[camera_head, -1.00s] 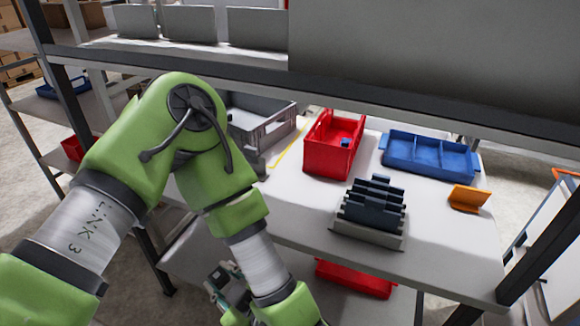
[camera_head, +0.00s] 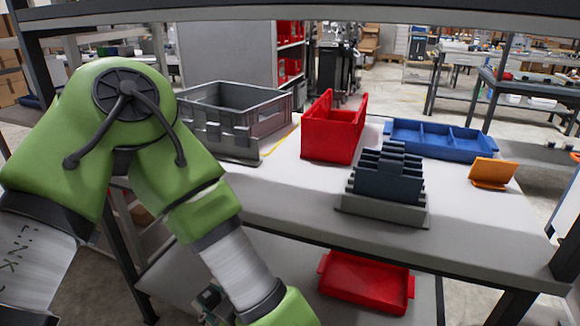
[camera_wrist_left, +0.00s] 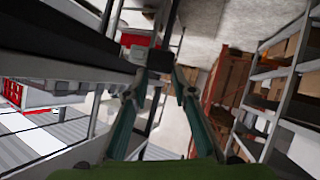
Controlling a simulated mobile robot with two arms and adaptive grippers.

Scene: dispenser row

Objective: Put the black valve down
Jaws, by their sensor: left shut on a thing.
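My left gripper (camera_wrist_left: 158,70) fills the middle of the left wrist view, its two teal fingers closed on a small dark thing (camera_wrist_left: 159,60) that looks like the black valve. Its shape is hard to make out there. In the head view only a small part of the left gripper (camera_head: 210,300) shows, low beside my green and grey arm and in front of the table. The held valve is hidden in that view. My right gripper is in neither view.
The white table (camera_head: 280,195) bears a grey crate (camera_head: 268,127), a red bin (camera_head: 328,140), a blue divided tray (camera_head: 440,151), a dark stepped rack (camera_head: 386,180) and an orange stand (camera_head: 491,172). A red tray (camera_head: 365,285) is below. A shelf beam (camera_head: 300,15) crosses overhead.

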